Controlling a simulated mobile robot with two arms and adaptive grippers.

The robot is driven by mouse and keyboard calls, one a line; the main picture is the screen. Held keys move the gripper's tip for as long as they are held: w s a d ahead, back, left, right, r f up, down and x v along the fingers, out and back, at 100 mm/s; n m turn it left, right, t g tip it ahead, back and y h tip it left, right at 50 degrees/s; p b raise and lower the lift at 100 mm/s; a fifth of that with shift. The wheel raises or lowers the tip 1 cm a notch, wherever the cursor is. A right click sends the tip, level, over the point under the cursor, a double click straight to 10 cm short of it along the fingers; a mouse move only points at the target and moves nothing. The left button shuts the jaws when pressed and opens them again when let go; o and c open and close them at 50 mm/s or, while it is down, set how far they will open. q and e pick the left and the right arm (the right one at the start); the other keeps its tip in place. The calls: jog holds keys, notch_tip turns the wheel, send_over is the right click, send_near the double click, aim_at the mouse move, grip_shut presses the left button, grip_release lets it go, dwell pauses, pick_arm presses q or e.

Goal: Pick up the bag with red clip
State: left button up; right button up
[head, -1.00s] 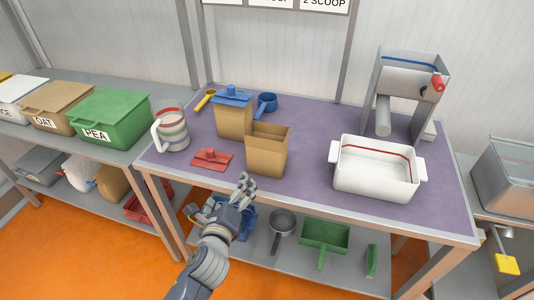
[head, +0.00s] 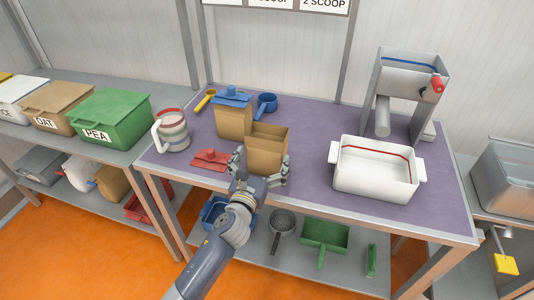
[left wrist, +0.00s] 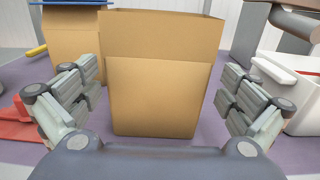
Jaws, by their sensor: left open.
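An open brown paper bag (head: 268,150) stands upright on the purple table top, with no clip on it. A red clip (head: 210,159) lies flat on the table to its left. My left gripper (head: 260,168) is open at the near side of the open bag, one finger on each side. In the left wrist view the open bag (left wrist: 155,90) stands between the spread fingers (left wrist: 160,100), with a gap on both sides. A second brown bag (head: 233,122) with a blue clip (head: 233,98) on top stands just behind. My right gripper is out of view.
A striped jug (head: 172,131) stands at the left table edge. A blue scoop (head: 266,103) and a yellow scoop (head: 205,99) lie behind. A white tub (head: 375,180) and a grey machine (head: 410,85) stand at the right. Table between bag and tub is clear.

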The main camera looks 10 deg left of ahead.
pick_arm(q)
jog(key=shift+w, duration=2.4)
jog(key=shift+s, duration=0.1)
jog(key=shift+c, duration=0.2)
jog(key=c, duration=0.8)
jog(key=shift+c, duration=0.2)
jog(key=shift+r, duration=0.1)
